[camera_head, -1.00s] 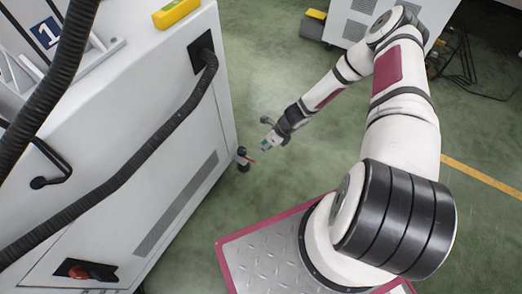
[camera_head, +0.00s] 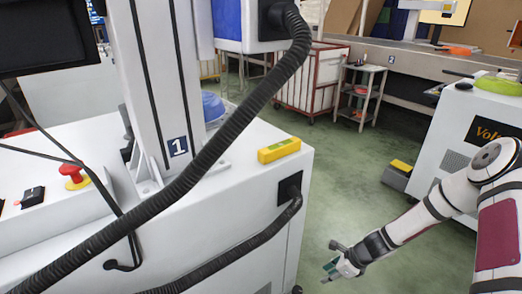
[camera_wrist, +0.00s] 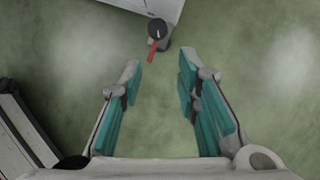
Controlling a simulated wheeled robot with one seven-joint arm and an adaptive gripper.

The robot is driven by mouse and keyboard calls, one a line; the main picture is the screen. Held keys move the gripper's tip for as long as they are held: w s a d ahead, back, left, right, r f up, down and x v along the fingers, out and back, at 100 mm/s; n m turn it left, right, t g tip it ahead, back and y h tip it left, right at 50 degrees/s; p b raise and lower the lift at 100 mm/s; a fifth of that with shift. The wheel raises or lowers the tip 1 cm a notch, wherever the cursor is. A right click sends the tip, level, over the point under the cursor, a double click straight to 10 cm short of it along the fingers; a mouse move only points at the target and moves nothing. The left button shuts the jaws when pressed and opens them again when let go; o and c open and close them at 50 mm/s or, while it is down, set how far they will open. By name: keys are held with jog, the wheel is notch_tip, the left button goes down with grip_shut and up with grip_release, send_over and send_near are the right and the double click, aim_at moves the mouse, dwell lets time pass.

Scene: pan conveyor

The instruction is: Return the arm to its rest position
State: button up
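My gripper (camera_head: 333,268) is at the lower right of the head view, at the end of my white arm, over the green floor and to the right of the white machine cabinet (camera_head: 235,195). In the wrist view my gripper (camera_wrist: 158,75) points down with its two teal-padded fingers apart. Nothing is between the fingers, only green floor beneath. The arm is bent with its upper part at the right edge of the head view.
A grey-black foot with a red lever (camera_wrist: 157,38) stands at the cabinet's corner. A second white machine (camera_head: 450,130) stands at right. Green floor lies between.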

jog(key=s+a+r+n+g+h, duration=0.1)
jog(key=s+a+r+n, duration=0.3)
jog(key=r, duration=0.7)
jog(key=s+d+r+n, duration=0.1)
jog(key=r+n, duration=0.4)
jog(key=r, duration=0.6)
jog(key=s+a+r+n+g+h, duration=0.1)
jog(key=s+a+r+n, duration=0.3)
jog(key=r, duration=0.7)
jog(key=s+r+n+h, duration=0.1)
jog(key=s+r+n, duration=0.5)
jog(key=s+r, duration=0.45)
jog(key=s+d+r+n+h, duration=0.1)
jog(key=s+r+n, duration=0.15)
jog(key=s, duration=0.55)
jog(key=s+d+r+n+h, duration=0.1)
jog(key=s+n, duration=0.2)
jog(key=s, duration=0.6)
notch_tip(320, 180, up, 34)
jog(key=t+p, duration=0.3)
jog(key=p, duration=2.9)
jog(key=shift+w+d+t, duration=0.2)
jog(key=shift+d+t, duration=0.2)
jog(key=shift+d, duration=0.05)
jog(key=shift+r+n, duration=0.1)
jog(key=shift+n, duration=0.15)
